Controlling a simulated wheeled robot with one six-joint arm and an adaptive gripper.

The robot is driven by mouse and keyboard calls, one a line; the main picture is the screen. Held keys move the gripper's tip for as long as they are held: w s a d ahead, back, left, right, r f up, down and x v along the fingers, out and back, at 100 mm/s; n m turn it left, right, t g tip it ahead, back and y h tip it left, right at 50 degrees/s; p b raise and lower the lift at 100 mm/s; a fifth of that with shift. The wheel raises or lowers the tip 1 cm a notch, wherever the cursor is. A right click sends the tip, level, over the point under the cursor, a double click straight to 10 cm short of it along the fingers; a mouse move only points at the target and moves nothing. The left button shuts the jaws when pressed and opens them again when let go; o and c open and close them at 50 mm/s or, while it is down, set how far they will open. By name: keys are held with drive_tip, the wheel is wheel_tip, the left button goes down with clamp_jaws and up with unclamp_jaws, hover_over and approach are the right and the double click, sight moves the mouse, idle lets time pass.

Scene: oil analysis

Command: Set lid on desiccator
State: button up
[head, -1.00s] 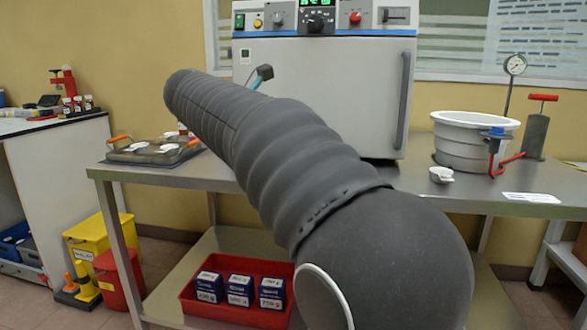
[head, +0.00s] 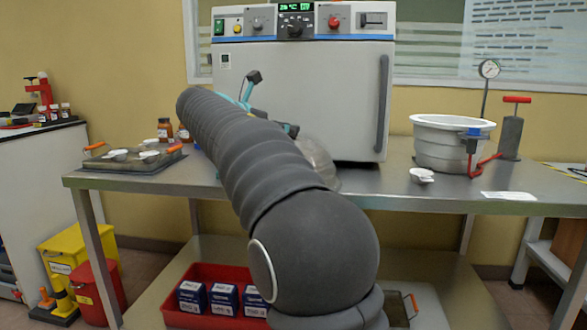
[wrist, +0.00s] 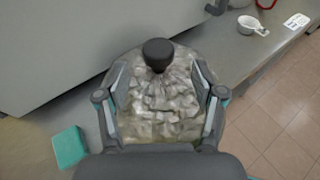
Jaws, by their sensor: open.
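The desiccator base is a pale grey bowl (head: 438,150) with a red hose and blue valve, open at the top, at the right of the steel bench. The lid is a clear dome (head: 320,152) on the bench in front of the white oven, partly hidden by my arm. In the wrist view the lid (wrist: 160,112) lies below my gripper with its black knob (wrist: 158,54) upward. My gripper (wrist: 160,84) is open, its fingers on either side of the lid in the picture; I cannot tell whether they touch it. In the head view my arm mostly hides the gripper.
The oven (head: 310,90) stands close behind the lid. A small white scoop (head: 422,175) and a label card (head: 509,196) lie before the bowl. A dark tray (head: 120,170) with white dishes and brown bottles (head: 165,130) are at the left. Bench between lid and bowl is clear.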

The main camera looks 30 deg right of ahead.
drive_tip(key=x, duration=0.5)
drive_tip(key=shift+f+b, duration=0.2)
drive_tip(key=shift+b, duration=0.15)
drive_tip(key=shift+c, duration=0.2)
drive_tip(key=shift+r, duration=0.1)
clamp_jaws()
